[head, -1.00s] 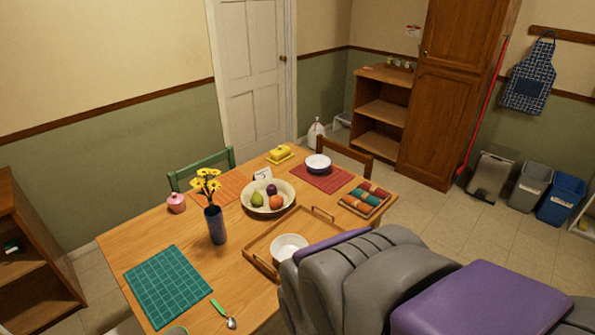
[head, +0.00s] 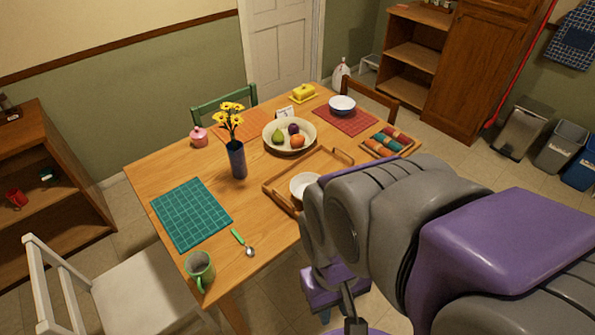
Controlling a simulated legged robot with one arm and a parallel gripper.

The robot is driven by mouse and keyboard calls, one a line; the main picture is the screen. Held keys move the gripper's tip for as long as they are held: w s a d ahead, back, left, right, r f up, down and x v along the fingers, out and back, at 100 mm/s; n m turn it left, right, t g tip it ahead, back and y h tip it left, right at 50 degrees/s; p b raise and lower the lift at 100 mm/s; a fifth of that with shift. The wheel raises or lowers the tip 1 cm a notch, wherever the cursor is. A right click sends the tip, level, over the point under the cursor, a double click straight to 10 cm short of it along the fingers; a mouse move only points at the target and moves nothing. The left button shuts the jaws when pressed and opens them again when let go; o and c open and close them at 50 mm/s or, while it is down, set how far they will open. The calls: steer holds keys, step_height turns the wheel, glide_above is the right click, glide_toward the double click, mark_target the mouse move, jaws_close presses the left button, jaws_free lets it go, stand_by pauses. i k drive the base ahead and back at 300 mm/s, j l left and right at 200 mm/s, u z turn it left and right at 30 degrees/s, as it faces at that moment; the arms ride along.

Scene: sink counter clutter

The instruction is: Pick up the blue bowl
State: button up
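The blue bowl (head: 342,109) has a blue outside and a pale inside. It stands upright on the red placemat (head: 357,122) near the far right corner of the table. A second, white bowl (head: 303,188) sits in the wooden tray (head: 325,158), nearer to me, partly hidden by my arm.
A fruit bowl (head: 270,139), flower vase (head: 236,160), yellow butter dish (head: 303,93) and a tray of rolled napkins (head: 388,144) stand on the table (head: 165,167). A wooden chair (head: 385,95) is behind the blue bowl. A white chair (head: 140,290) stands at the left front.

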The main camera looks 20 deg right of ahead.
mark_target(340, 105)
steer(key=i+l+z, duration=0.45)
steer(key=i+l, duration=1.65)
steer(key=l, duration=0.15)
